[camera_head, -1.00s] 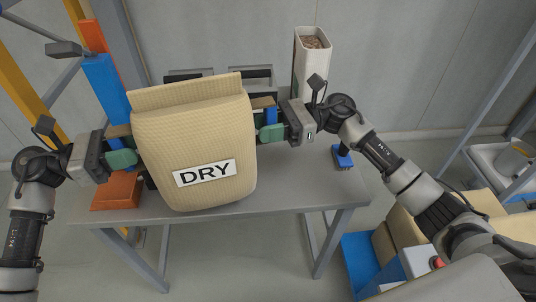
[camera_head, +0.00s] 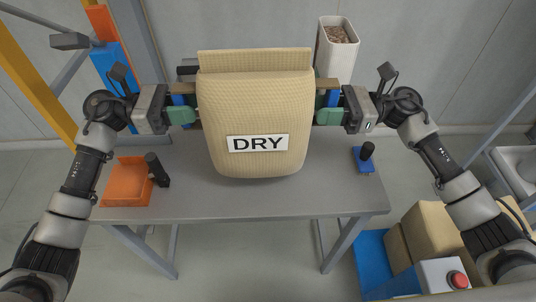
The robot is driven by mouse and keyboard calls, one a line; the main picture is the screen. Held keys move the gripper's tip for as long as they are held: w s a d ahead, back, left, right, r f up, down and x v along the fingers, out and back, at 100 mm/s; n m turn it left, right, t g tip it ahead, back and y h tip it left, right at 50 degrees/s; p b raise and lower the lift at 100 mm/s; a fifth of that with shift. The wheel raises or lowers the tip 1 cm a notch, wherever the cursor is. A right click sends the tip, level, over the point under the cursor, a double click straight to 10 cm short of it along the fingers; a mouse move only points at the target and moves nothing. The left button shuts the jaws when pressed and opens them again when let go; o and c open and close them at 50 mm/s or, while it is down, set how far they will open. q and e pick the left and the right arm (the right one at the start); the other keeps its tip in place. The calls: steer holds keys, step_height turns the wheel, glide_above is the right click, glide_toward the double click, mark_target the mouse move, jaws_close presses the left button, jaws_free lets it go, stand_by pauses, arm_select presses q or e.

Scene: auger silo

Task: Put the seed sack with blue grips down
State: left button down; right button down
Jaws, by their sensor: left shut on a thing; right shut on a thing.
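The seed sack (camera_head: 255,105) is a large tan bag with a white "DRY" label, upright in front of me over the grey table. Blue grips show at its left (camera_head: 180,99) and right (camera_head: 332,99) sides, each on a brown strip. My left gripper (camera_head: 182,114) is shut on the left grip, with green fingers beside the sack. My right gripper (camera_head: 328,115) is shut on the right grip. The sack hides the table behind it. I cannot tell whether its bottom touches the table (camera_head: 240,202).
An orange tray (camera_head: 127,184) and a dark cylinder (camera_head: 157,169) stand at the table's left. A blue block with a black knob (camera_head: 363,160) is at the right. A white container of pellets (camera_head: 337,50) stands behind. Cardboard boxes (camera_head: 433,225) are at lower right.

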mark_target(190, 124)
arm_select(q)
steer(key=shift+a+r, duration=0.1)
steer(key=shift+r, duration=0.2)
arm_select(e)
steer(key=shift+d+r, duration=0.15)
steer(key=shift+r, duration=0.1)
arm_select(q)
steer(key=shift+w, duration=0.1)
arm_select(e)
steer(key=shift+w, duration=0.1)
